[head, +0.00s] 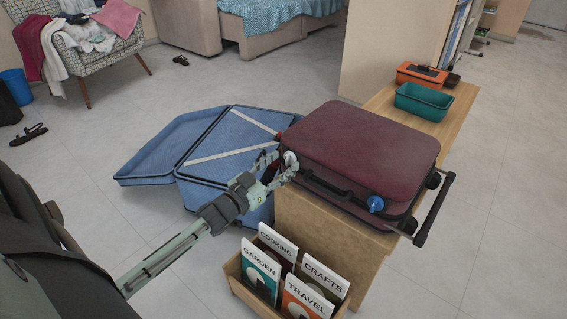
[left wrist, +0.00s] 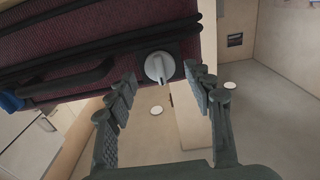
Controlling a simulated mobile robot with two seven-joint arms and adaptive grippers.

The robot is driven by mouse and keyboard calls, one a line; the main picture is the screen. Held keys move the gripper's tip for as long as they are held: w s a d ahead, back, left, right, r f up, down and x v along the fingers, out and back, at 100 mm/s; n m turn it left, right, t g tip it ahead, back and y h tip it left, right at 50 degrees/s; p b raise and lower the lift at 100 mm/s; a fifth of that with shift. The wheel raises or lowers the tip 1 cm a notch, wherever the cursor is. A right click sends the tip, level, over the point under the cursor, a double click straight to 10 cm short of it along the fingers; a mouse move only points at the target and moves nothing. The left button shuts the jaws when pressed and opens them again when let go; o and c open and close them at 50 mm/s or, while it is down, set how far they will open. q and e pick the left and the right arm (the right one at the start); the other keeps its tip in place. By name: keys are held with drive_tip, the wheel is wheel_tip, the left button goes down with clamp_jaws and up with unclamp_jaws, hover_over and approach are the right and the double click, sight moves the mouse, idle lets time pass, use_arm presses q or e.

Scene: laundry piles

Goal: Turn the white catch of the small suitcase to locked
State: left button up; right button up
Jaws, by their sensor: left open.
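The small suitcase (head: 365,150) is dark red and lies shut and flat on a wooden bench (head: 335,225). Its white catch (head: 290,158) is on the front side near the left corner. In the left wrist view the catch (left wrist: 159,67) is a round white knob with a raised bar, which stands close to upright with a slight tilt. My left gripper (head: 276,168) is open, with its fingers pointing at the catch. In the left wrist view the fingertips (left wrist: 168,84) are on either side of the knob, apart from it. My right gripper is not in view.
A blue catch (head: 375,204) and a black handle (head: 325,184) are on the same suitcase side. An open blue suitcase (head: 150,160) lies on the floor behind my left gripper. A book box (head: 246,290) stands below. A teal bin (head: 423,101) sits farther back on the bench.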

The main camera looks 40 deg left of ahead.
use_arm(q)
drive_tip(key=shift+w, duration=0.55)
drive_tip(key=shift+c, duration=0.4)
drive_tip(key=c, duration=1.1)
drive_tip(key=shift+o, duration=0.2)
